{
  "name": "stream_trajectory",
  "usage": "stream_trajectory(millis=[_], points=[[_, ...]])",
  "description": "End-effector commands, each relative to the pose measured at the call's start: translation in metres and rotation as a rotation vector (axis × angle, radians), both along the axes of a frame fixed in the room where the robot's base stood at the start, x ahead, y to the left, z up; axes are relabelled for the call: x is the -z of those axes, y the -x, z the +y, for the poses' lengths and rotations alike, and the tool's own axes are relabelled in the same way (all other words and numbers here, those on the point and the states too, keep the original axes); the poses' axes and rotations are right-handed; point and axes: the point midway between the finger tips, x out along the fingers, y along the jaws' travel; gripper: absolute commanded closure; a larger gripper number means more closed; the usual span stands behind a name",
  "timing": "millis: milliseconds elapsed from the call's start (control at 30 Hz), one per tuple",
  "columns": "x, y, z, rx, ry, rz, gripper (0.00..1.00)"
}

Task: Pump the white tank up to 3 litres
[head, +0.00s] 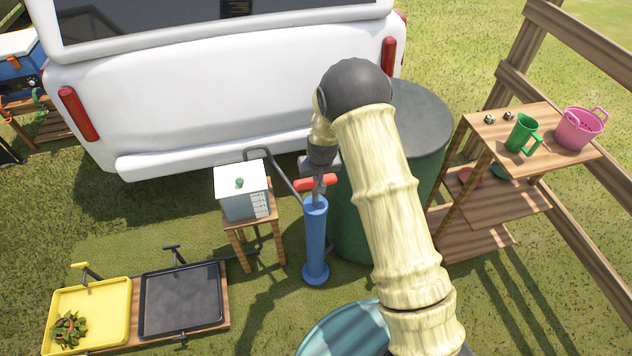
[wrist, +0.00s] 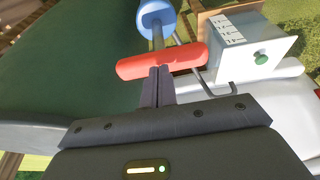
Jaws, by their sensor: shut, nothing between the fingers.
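The white tank (head: 241,178) is a box with a green knob on its lid and scale marks on its side, standing on a small wooden stool. It also shows in the wrist view (wrist: 232,45). I cannot read its level. The blue pump (head: 315,240) stands upright on the grass, right of the stool. Its red crossbar handle (head: 327,181) sits above the cylinder, with a short grey rod visible in the wrist view (wrist: 158,38). My gripper (wrist: 155,72) is shut and empty, pointing down, fingertips at the middle of the red handle (wrist: 183,58). I cannot tell whether they touch it.
A dark green barrel (head: 420,135) stands close behind and right of the pump. A white vehicle (head: 215,85) is behind. Yellow (head: 117,300) and black (head: 180,300) trays lie front left. A wooden shelf (head: 490,130) with a green jug (head: 519,134) and pink bucket (head: 580,128) is right.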

Motion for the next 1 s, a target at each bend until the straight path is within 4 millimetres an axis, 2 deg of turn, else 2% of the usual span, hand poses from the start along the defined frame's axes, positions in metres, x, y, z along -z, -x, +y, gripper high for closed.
stream_trajectory(millis=[100, 300, 1000], points=[[-0.019, 0.005, -0.001, -0.001, 0.000, -0.002, 1.00], [-0.035, 0.010, -0.003, 0.001, -0.001, -0.001, 1.00], [-0.036, 0.010, -0.003, 0.001, -0.001, -0.001, 1.00]])
